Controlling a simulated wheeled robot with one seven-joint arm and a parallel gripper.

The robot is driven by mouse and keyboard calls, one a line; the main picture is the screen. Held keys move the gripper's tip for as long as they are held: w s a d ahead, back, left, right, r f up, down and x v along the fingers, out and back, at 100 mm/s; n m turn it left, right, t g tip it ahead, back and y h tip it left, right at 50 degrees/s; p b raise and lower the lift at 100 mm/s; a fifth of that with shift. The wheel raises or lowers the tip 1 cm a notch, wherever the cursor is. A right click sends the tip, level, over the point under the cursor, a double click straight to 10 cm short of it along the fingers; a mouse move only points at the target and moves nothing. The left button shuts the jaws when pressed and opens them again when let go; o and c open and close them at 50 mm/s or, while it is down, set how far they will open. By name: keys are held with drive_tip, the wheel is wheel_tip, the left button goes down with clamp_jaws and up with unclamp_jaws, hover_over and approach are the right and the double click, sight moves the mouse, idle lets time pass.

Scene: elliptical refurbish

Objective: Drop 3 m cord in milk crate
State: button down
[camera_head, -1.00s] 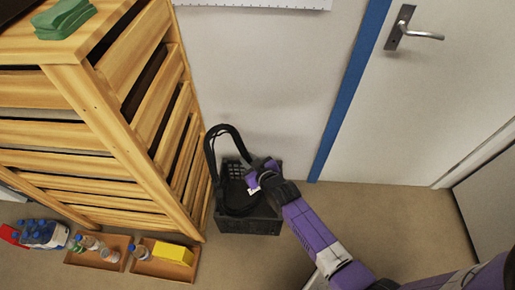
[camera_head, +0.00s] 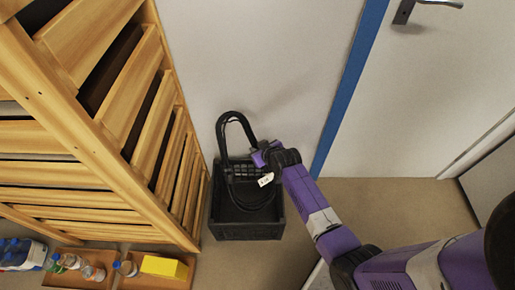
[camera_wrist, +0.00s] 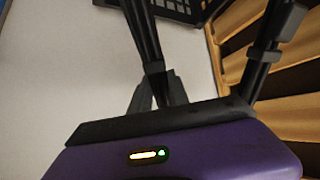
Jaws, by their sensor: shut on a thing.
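The black cord (camera_head: 233,121) is a loop with a white tag (camera_head: 265,180). My gripper (camera_head: 258,158) is shut on it at the loop's right side. The milk crate (camera_head: 246,231) is black and stands on the floor against the wall, between the wooden rack and the door. The cord's upper arc rises above the crate's back rim, and its lower part shows over the crate's opening. I cannot tell whether the cord touches the crate floor. In the wrist view, the cord (camera_wrist: 142,35) runs up from the gripper (camera_wrist: 160,95), with part of the crate (camera_wrist: 180,8) at the top.
A wooden slatted rack (camera_head: 110,130) stands close at the crate's left. Low cardboard trays (camera_head: 150,282) with bottles and a yellow box (camera_head: 164,267) lie on the floor at lower left. A door (camera_head: 440,90) is at right. The floor right of the crate is clear.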

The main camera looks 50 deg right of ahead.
wheel_tip(320, 180, down, 30)
drive_tip(key=b, duration=2.4)
drive_tip(key=shift+r, duration=0.15)
idle(0.4)
drive_tip(key=c, duration=1.3)
unclamp_jaws()
drive_tip(key=shift+o, duration=0.7)
drive_tip(key=shift+s+r+g+p, duration=0.1)
drive_tip(key=shift+r+g+p, duration=0.3)
drive_tip(key=shift+p, duration=0.5)
